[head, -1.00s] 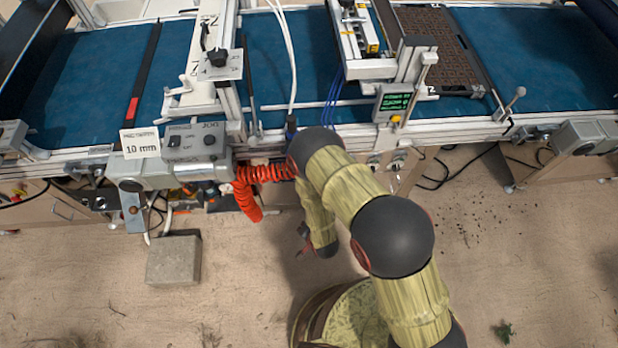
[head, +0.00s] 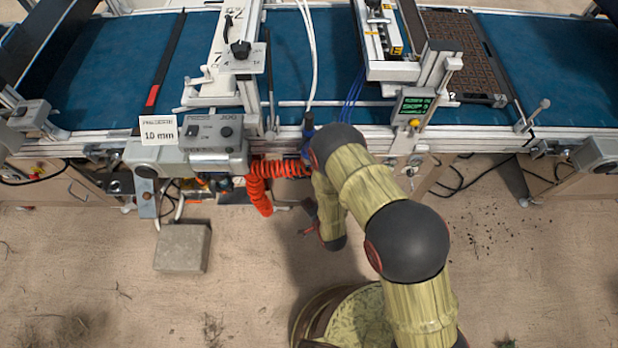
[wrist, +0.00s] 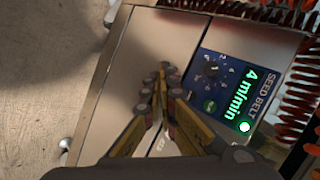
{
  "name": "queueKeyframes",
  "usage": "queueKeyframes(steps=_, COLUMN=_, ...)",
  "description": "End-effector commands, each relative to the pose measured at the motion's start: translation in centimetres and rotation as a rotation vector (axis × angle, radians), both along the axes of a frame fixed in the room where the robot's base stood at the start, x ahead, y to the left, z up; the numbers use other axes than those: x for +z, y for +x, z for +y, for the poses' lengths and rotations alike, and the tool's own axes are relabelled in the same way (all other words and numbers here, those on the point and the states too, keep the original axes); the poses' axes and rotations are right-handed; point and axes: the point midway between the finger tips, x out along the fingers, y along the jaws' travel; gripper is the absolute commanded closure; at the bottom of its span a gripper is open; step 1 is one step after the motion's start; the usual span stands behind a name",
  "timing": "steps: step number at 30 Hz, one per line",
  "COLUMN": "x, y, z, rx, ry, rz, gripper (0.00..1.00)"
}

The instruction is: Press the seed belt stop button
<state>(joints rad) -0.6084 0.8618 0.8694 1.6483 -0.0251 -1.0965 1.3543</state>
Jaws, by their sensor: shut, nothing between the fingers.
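In the wrist view, a dark blue panel marked SEED BELT (wrist: 225,85) sits on a metal box face (wrist: 150,60). No red stop button shows clearly, and I cannot tell which control is the stop. My gripper (wrist: 163,85) is shut and empty, its fingertips over the bare metal to the left of the panel. In the head view, my gripper (head: 309,230) hangs in front of the machine's front edge, and the panel is hidden.
The blue belt (head: 110,70) runs across the back. A grey JOG box (head: 212,132) and a coiled orange hose (head: 265,180) are left of my arm; red coils also edge the panel in the wrist view. A concrete block (head: 183,248) lies on open floor.

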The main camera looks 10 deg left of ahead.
Motion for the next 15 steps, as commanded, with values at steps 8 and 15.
queueKeyframes(steps=8, x=-0.1, y=3.7, z=0.8, rx=-0.001, ry=0.000, rz=-0.001, gripper=1.00)
queueKeyframes(steps=15, x=-0.1, y=6.2, z=1.4, rx=-0.001, ry=0.000, rz=-0.002, gripper=1.00)
